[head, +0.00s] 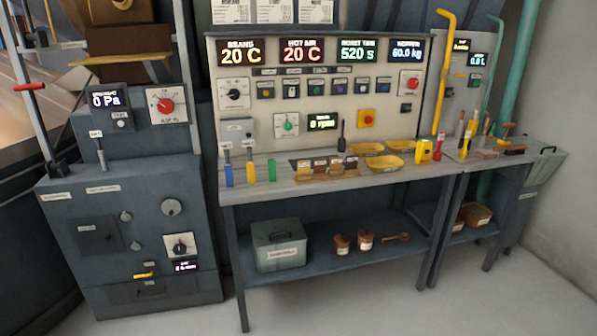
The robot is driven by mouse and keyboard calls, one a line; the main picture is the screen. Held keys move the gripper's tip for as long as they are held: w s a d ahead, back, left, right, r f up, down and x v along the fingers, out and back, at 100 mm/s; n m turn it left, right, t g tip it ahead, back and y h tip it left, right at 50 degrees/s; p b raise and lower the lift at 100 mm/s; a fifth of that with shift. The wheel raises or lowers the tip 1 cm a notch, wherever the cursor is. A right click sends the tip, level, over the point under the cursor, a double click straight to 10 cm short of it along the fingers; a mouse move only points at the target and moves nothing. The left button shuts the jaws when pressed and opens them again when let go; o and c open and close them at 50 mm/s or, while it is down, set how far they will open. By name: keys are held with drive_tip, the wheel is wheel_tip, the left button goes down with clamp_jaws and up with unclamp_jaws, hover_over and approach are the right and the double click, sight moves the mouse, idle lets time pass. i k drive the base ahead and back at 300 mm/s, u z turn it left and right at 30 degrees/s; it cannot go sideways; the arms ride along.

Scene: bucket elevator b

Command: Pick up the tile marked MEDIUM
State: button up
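Several small tiles in yellow to brown shades stand in a row on a wooden rack (312,178) on the workbench (400,180). The leftmost tile (305,168) is yellowish, and the rightmost tile (351,163) is dark brown. Their labels are too small to read, so I cannot tell which is marked MEDIUM. My gripper is not in view.
Blue, yellow and green upright pieces (250,172) stand left of the rack. Yellow trays (384,162) and a yellow device (423,151) lie to its right. A dark handled tool (341,145) stands behind. A control panel (320,75) backs the bench; floor in front is clear.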

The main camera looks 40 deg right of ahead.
sight(320, 164)
drive_tip(key=u, duration=0.95)
drive_tip(key=k, duration=1.05)
drive_tip(key=z, duration=0.85)
drive_tip(key=i, duration=1.05)
drive_tip(key=u, duration=0.1)
